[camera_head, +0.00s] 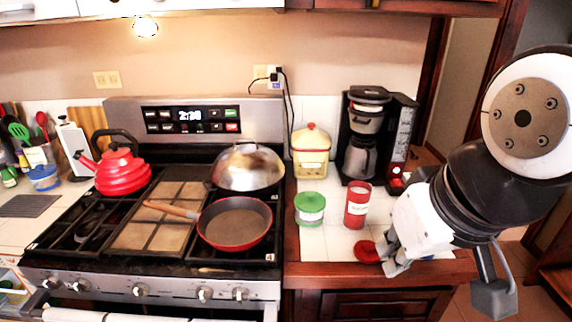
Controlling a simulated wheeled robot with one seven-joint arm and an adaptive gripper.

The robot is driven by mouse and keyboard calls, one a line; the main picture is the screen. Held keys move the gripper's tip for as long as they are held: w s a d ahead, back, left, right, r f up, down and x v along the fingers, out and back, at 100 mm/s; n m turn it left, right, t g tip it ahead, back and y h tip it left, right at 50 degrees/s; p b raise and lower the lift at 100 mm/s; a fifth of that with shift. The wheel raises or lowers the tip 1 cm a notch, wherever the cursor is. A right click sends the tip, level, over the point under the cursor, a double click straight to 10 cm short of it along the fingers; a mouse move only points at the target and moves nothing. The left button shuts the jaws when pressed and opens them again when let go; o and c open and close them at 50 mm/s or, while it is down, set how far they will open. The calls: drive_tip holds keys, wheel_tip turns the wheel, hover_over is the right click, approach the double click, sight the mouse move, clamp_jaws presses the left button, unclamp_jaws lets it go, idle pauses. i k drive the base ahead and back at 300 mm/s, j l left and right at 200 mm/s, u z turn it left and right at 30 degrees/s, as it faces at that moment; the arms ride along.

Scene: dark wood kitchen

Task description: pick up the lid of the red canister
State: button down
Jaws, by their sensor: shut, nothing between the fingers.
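The red canister (356,208) stands upright on the white tiled counter, right of the stove. A round red lid (366,251) lies on the counter in front of it, near the wooden front edge. The canister's top looks pale inside its rim, so it appears uncovered. My gripper (388,262) points down just right of the lid, very close to it. It is shut and holds nothing. Whether its fingertips touch the lid or the counter I cannot tell.
A green-lidded jar (310,208) stands left of the canister. Behind are a cream canister (311,152) with a red-knobbed lid and a coffee maker (366,135). A red pan (235,222) sits on the stove (150,265). Counter left of the lid is clear.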

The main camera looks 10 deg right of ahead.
sight(365, 250)
drive_tip(key=j+z, duration=0.75)
